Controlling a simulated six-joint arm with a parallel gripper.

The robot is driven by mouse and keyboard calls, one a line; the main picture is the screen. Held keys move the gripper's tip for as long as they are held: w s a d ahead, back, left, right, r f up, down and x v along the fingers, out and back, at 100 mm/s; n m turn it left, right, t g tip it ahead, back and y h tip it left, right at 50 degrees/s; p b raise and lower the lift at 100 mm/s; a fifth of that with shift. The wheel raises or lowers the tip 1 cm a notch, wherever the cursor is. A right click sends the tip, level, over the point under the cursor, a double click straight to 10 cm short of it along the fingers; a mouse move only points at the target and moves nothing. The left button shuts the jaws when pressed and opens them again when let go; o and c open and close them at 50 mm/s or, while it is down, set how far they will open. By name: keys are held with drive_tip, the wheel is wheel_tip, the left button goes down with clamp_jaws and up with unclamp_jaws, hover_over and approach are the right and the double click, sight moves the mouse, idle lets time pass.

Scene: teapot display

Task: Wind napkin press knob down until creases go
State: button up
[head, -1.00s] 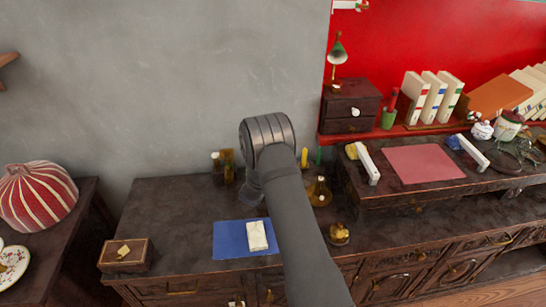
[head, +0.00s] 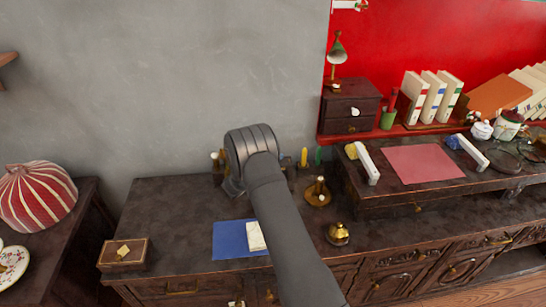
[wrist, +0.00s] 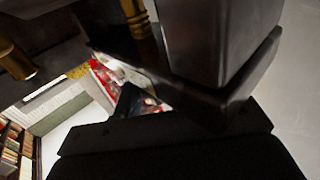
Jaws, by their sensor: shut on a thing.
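My arm crosses the middle of the head view and bends down at its far end, near the wall. It hides my gripper there. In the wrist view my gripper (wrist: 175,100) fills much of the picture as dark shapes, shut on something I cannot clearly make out. A ridged brass piece (wrist: 137,18) shows beside the dark block at the top. I cannot identify the napkin press or its knob for certain. A blue cloth (head: 228,240) lies on the sideboard with a folded cream piece (head: 256,236) on it, partly behind my arm. Creases cannot be judged.
A wooden box (head: 124,255) stands at the sideboard's left end. Right of my arm are a brass piece with a round base (head: 318,194) and a rounded brass item (head: 338,235). A raised shelf (head: 400,188) bears a pink sheet (head: 424,163).

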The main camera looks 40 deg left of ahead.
drive_tip(key=shift+r, duration=0.15)
drive_tip(key=o, duration=1)
drive_tip(key=s, duration=1.1)
drive_tip(key=s+a, duration=0.1)
drive_tip(key=s, duration=0.5)
drive_tip(key=shift+s, duration=0.2)
drive_tip(key=w, duration=1.1)
drive_tip(key=w+d, duration=0.1)
drive_tip(key=w, duration=0.5)
drive_tip(key=shift+w, duration=0.2)
